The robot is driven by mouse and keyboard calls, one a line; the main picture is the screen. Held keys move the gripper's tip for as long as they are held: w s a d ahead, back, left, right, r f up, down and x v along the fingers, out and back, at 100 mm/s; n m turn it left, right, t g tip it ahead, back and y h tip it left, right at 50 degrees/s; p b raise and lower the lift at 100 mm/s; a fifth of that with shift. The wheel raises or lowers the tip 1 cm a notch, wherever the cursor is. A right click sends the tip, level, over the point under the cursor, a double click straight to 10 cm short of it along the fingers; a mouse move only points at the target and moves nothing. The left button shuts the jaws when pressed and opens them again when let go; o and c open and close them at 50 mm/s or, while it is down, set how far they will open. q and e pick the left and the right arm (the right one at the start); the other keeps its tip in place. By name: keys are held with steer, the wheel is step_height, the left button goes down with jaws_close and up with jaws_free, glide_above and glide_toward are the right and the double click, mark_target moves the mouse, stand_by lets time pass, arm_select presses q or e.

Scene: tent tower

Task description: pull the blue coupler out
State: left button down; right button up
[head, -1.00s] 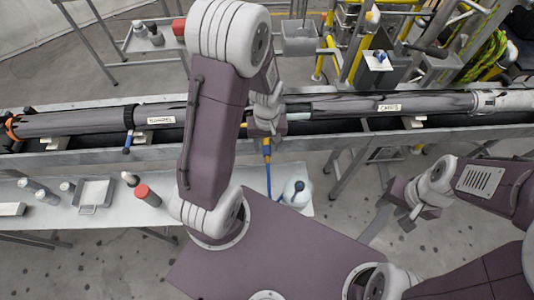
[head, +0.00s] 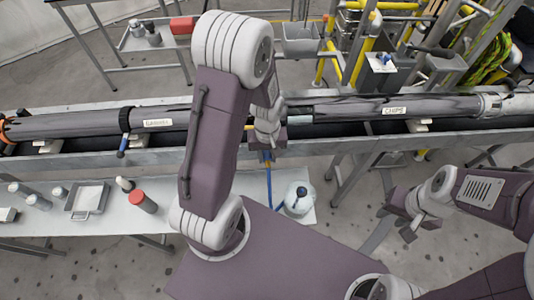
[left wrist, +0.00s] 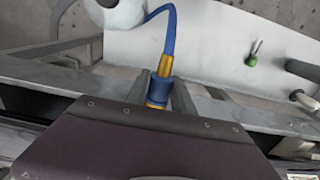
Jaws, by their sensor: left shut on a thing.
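The blue coupler (left wrist: 158,92) has brass-coloured parts above and below its blue body in the left wrist view. My left gripper (left wrist: 160,86) is shut on it, one finger on each side. A blue hose (left wrist: 167,25) runs from its brass end. What lies past the lower brass part is hidden by my gripper body. In the head view my left arm covers most of the left gripper (head: 267,150), and the hose (head: 268,178) hangs toward the bench. I cannot tell whether the coupler is still seated. My right gripper (head: 398,221) looks open and empty, over the floor.
Long dark pipes (head: 345,108) lie in a metal trough (head: 455,133) across the view. A pale bench (head: 105,228) in front holds a white jug (head: 298,199), a red-capped bottle (head: 143,201) and a tray (head: 87,200). Open floor lies at the right.

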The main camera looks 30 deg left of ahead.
arm_select(q)
steer(key=s+d, duration=0.1)
steer(key=s, duration=0.1)
steer(key=s+d, duration=0.1)
steer(key=shift+s+d, duration=0.2)
steer(key=shift+s, duration=0.15)
stand_by(0.3)
